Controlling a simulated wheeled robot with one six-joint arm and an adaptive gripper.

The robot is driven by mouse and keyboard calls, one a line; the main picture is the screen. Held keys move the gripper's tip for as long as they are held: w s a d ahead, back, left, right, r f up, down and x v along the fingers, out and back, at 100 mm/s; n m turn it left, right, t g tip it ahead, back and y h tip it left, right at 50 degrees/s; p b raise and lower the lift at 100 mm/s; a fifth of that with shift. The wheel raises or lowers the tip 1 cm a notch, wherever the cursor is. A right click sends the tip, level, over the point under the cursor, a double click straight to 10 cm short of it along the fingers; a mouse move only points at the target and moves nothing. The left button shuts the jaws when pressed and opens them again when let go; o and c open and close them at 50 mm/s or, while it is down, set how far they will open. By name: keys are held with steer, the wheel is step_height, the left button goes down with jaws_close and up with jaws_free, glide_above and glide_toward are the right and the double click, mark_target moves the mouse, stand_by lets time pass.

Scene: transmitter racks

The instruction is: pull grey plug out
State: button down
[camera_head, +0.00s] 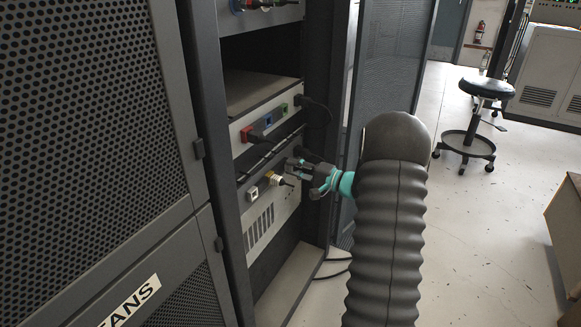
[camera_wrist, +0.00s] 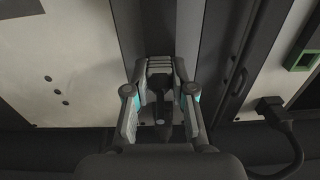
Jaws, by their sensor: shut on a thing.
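My gripper (camera_head: 292,166) is in front of the rack, near the top of the lower light-coloured unit. In the wrist view my gripper (camera_wrist: 160,100) has its fingers closed around a dark grey plug (camera_wrist: 163,112), which shows between them. In the head view the plug is mostly hidden by the fingers. I cannot tell from these views whether its tip is in a socket or clear of one.
The upper unit (camera_head: 240,142) has a red socket with a dark plug, a blue socket, and a green socket (camera_head: 284,108). A black plug (camera_wrist: 270,106) with a cable shows right of my gripper. The open mesh door (camera_head: 390,70) stands behind my arm. A stool (camera_head: 486,88) is farther back.

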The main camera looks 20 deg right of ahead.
steer(key=shift+s+d, duration=0.15)
steer(key=shift+b+v, duration=1.45)
steer(key=shift+v, duration=1.35)
